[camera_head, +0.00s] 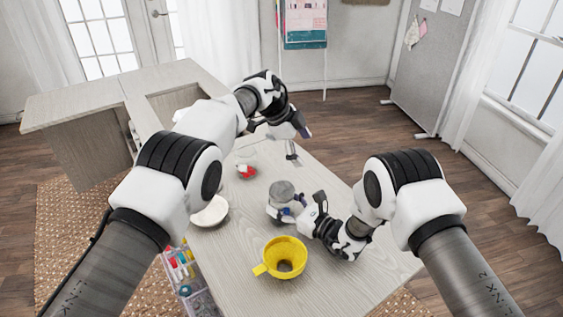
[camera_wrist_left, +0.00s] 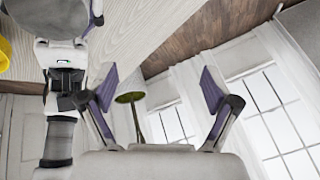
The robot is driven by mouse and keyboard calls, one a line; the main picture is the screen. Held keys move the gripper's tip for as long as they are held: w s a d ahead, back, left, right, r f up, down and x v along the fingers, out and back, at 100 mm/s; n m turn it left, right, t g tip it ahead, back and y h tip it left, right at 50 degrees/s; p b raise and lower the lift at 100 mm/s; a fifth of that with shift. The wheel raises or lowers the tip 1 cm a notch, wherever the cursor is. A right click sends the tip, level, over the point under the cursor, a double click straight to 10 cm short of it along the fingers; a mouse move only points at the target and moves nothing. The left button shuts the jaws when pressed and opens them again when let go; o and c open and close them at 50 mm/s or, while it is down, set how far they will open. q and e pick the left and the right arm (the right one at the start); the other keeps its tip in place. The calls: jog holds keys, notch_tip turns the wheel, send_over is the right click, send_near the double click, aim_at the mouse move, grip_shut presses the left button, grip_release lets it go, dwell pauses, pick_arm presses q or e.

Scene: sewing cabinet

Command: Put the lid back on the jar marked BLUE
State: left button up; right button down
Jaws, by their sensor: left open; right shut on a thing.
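A jar (camera_head: 274,208) with a round grey top stands over the table right of centre. My right gripper (camera_head: 286,209) is shut on it from the right. I cannot read a mark on it, nor tell whether the grey top is a lid or its contents. My left gripper (camera_head: 298,144) is open and empty, above the far part of the table, beyond the jar. Its two spread fingers also show in the left wrist view (camera_wrist_left: 160,85), with nothing between them nearby. I cannot make out a separate lid.
A yellow funnel (camera_head: 285,258) lies nearer me. A white bowl (camera_head: 209,212) is at the left table edge. A small red and white item (camera_head: 246,171) sits farther back. A drawer unit with coloured items (camera_head: 184,270) is below the left edge. The table (camera_head: 345,282) is clear front right.

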pick_arm(q)
jog(key=w+d+r+n+t+h, duration=0.2)
jog(key=w+r+n+t+h, duration=0.1)
jog(key=w+r+n+t, duration=0.85)
jog(key=w+a+f+n+t+y, duration=0.15)
jog(key=w+a+n+y, duration=0.25)
jog(key=a+n+y, duration=1.05)
jog(key=s+a+f+n+g+h, duration=0.15)
jog(key=s+f+n+g, duration=0.3)
jog(key=n, duration=0.75)
jog(key=n+g+h, duration=0.4)
jog(key=n+g, duration=0.4)
jog(key=g, duration=0.3)
send_over(278, 188)
notch_tip(278, 188, down, 7)
jog(key=shift+s+r, duration=0.1)
jog(key=shift+r, duration=0.1)
jog(key=shift+d+r+t, duration=0.25)
jog(key=shift+d+r, duration=0.2)
jog(key=shift+r, duration=0.35)
jog(key=shift+d+r, duration=0.1)
jog(key=shift+r, duration=0.4)
